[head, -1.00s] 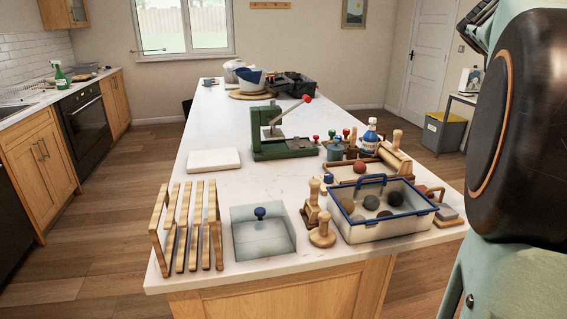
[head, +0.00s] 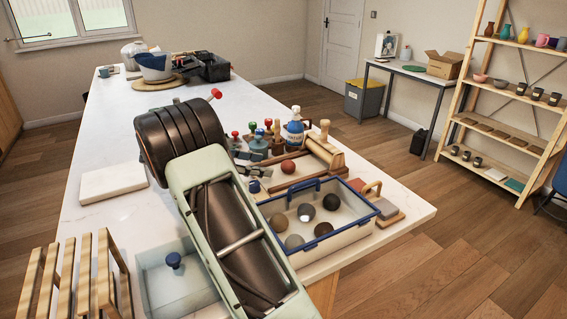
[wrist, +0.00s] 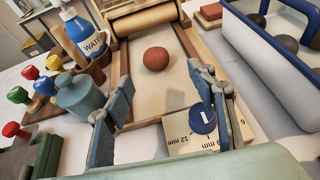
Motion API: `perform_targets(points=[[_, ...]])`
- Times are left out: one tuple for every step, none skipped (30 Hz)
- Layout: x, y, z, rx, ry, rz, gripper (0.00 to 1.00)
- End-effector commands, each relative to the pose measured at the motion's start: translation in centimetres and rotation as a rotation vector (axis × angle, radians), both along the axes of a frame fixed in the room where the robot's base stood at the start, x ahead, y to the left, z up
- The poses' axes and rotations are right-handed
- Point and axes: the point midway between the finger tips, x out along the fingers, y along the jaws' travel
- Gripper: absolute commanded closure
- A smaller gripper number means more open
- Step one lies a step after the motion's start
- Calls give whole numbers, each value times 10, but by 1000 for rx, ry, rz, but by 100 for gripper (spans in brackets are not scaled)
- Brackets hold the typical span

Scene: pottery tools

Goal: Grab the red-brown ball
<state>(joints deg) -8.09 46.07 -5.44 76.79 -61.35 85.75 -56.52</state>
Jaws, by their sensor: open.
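The red-brown ball (head: 288,166) rests on a board with raised wooden sides, in front of a wooden roller. In the wrist view the ball (wrist: 156,59) sits at upper middle on the pale board surface (wrist: 150,90), clear of my fingers. My gripper (wrist: 163,98) is open and empty, with one finger on each side of the view and the ball beyond the gap between them. In the head view my arm hides part of the worktop, and the gripper is hard to make out beside the board.
A blue-rimmed tub (head: 318,243) with several balls stands right of my arm. A blue-topped piece (wrist: 203,118) is close to my right finger. A water bottle (wrist: 82,37) and several colour-knobbed tools (wrist: 45,86) stand to the left. A white slab (head: 112,182) lies on the worktop.

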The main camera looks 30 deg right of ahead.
Motion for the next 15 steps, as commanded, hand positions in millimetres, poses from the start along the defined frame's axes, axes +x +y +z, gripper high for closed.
perform_targets(points=[[-2,-8,-3,-1,1,-4,48],[-3,-12,-4,0,1,-4,48],[-3,-18,-7,1,0,-4,48],[-4,-23,-9,1,0,-4,48],[-5,-27,-11,0,0,-4,48],[-5,-34,-13,0,-1,-4,48],[-5,-37,-14,0,-2,-4,48],[-6,-40,-15,0,-2,-3,48],[-6,-43,-16,1,-2,-3,48],[-6,-45,-17,1,-2,-3,48],[-6,-48,-17,1,-3,-3,48],[-5,-53,-18,2,-3,-3,48],[-5,-57,-18,1,-3,-3,48],[-5,-62,-19,1,-3,-4,48],[-4,-69,-20,0,-1,-5,48]])
